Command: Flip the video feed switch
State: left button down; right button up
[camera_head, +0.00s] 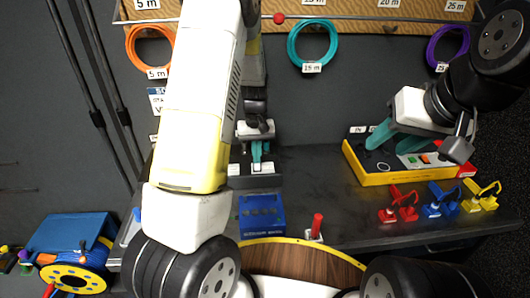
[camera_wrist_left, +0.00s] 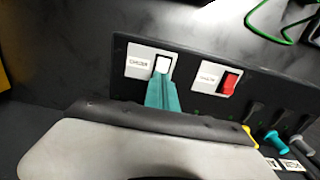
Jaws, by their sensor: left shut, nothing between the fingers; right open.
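A dark switch panel (camera_wrist_left: 204,107) crosses the left wrist view. It carries a white rocker switch (camera_wrist_left: 163,64) and a red rocker switch (camera_wrist_left: 230,83), each on a pale labelled plate; the labels are too blurred to read surely, so I cannot tell which is the video feed switch. My left gripper (camera_head: 257,164) is shut and empty. In the left wrist view its teal fingertips (camera_wrist_left: 162,82) are just below the white switch, at or very near it. In the head view the panel (camera_head: 254,182) is partly hidden by my left arm. My right gripper (camera_head: 388,143) is open over a yellow-edged box.
The yellow-edged box (camera_head: 378,178) stands at the right of the dark bench. Red, blue and yellow clamp-like items (camera_head: 440,204) lie before it. A blue box (camera_head: 262,216) and a red-handled item (camera_head: 316,228) sit near the front edge. Coiled cables (camera_head: 312,44) hang behind.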

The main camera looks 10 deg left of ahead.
pick_arm(q)
jog(key=shift+f, duration=0.2)
jog(key=shift+r, duration=3.55)
jog(key=s+d+r+m+t+h, duration=0.1)
jog(key=s+r+m+t, duration=0.1)
jog(key=s+r, duration=0.7)
jog(key=s+d+r+m+t+h, duration=0.1)
jog(key=s+r+t, duration=0.3)
jog(key=s+r, duration=0.6)
jog(key=s, duration=0.5)
jog(key=shift+r+m, duration=0.25)
jog(key=shift+m, duration=0.15)
